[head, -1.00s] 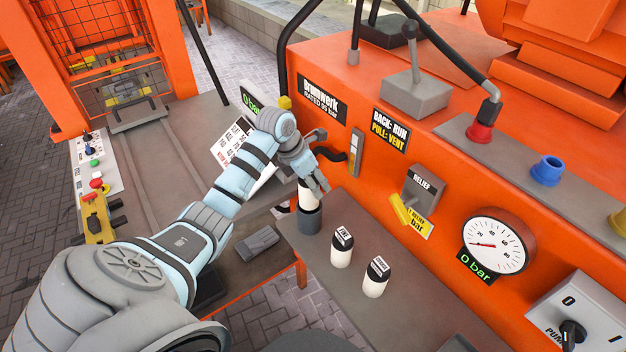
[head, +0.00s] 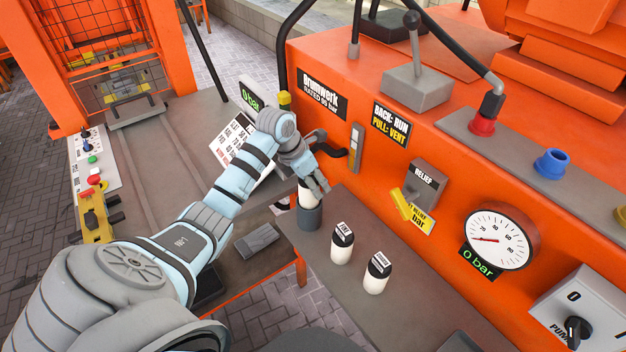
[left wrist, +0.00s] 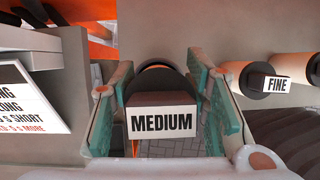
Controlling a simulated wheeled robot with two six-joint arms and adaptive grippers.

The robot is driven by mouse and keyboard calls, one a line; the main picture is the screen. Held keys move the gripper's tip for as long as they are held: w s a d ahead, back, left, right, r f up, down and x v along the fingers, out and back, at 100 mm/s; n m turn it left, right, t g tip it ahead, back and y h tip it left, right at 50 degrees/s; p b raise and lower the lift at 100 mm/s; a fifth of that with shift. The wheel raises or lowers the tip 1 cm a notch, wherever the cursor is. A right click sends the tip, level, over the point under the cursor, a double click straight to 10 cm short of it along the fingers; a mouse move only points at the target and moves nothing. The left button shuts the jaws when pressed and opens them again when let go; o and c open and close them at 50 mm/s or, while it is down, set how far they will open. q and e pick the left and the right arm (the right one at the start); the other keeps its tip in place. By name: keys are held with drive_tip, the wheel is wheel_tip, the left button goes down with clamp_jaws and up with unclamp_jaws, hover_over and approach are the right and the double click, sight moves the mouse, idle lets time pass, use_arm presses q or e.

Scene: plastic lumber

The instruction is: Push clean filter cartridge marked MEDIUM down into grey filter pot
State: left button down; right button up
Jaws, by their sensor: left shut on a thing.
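The MEDIUM cartridge shows in the left wrist view (left wrist: 160,120) by its white label and dark cap, between the two finger pads. In the head view its white body (head: 305,200) stands in the mouth of the grey filter pot (head: 308,217), with part of it above the rim. My left gripper (head: 318,180) is shut on the cartridge's top, directly over the pot; it also shows in the left wrist view (left wrist: 160,108). How deep the cartridge sits is hard to tell. My right gripper is not in view.
The FINE cartridge (head: 342,245) and another black-capped white cartridge (head: 377,274) stand on the grey shelf to the right of the pot. The orange machine wall with the yellow relief tag (head: 412,212) and gauge (head: 498,240) rises behind the shelf. A printed board (head: 238,140) stands left of the gripper.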

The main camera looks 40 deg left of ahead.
use_arm(q)
drive_tip(key=shift+f+b, duration=1.05)
drive_tip(key=shift+f, duration=0.4)
drive_tip(key=shift+f+b, duration=0.3)
drive_tip(key=shift+f, duration=0.05)
drive_tip(key=c, duration=0.8)
unclamp_jaws()
drive_tip(key=o, duration=0.4)
drive_tip(key=shift+c, duration=0.2)
